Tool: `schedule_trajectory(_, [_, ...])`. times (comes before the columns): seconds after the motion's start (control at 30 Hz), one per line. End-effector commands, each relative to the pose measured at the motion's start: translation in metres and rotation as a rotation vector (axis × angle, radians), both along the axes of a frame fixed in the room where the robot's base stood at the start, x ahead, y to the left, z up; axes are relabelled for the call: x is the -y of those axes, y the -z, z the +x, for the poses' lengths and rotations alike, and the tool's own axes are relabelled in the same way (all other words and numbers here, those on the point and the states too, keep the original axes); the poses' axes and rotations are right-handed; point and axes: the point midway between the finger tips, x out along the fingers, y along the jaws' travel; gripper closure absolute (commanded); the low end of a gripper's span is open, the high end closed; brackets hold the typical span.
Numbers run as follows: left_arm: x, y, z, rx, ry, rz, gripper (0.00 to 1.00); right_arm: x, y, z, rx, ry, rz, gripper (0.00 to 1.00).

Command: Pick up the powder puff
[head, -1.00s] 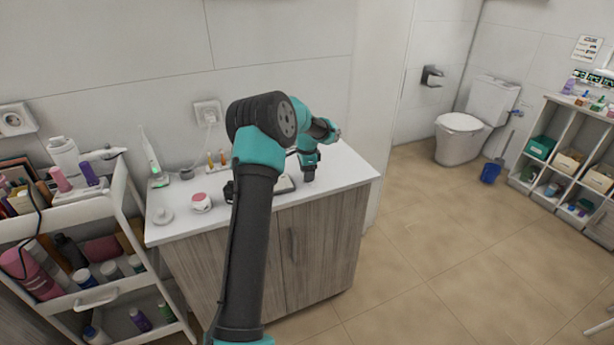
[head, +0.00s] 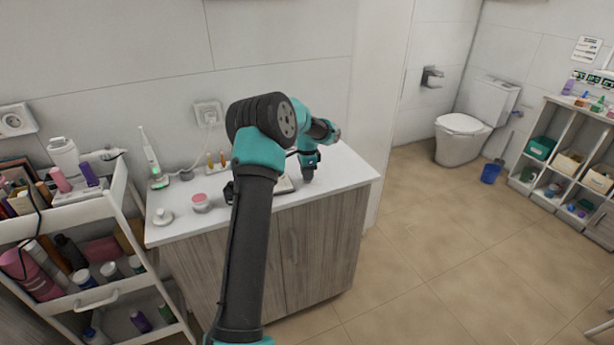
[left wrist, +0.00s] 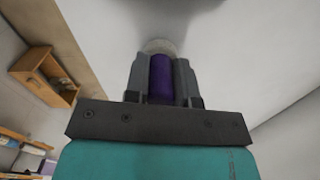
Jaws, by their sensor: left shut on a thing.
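My left gripper (head: 307,179) points down over the right part of the white cabinet top. In the left wrist view the gripper (left wrist: 161,66) is shut on a purple cylinder with a pale round end, which looks like the powder puff (left wrist: 160,80). The purple part lies between the two grey fingers, and the pale end shows just beyond the fingertips. In the head view the puff is too small to make out. I cannot tell whether it touches the cabinet top. My right gripper is not in view.
On the cabinet top (head: 345,172) stand a pink-topped round jar (head: 201,203), a small white round item (head: 163,216), and an electric toothbrush (head: 151,160). A full white cart (head: 75,208) stands at left. My arm hides part of the top. Open floor lies at right.

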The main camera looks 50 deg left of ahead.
Motion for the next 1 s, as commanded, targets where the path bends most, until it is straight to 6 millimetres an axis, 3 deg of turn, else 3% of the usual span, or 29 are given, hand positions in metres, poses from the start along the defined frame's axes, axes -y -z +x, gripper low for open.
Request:
schedule_trajectory(0.27, [0.000, -0.007, 0.000, 0.001, 0.000, 0.000, 1.00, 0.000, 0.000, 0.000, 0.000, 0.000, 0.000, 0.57])
schedule_trajectory(0.57, [0.000, -0.037, 0.000, 0.003, -0.001, 0.001, 1.00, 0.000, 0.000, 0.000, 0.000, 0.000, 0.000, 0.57])
schedule_trajectory(1.0, [0.043, -0.042, -0.038, 0.000, 0.002, -0.001, 1.00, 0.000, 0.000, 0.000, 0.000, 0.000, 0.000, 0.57])
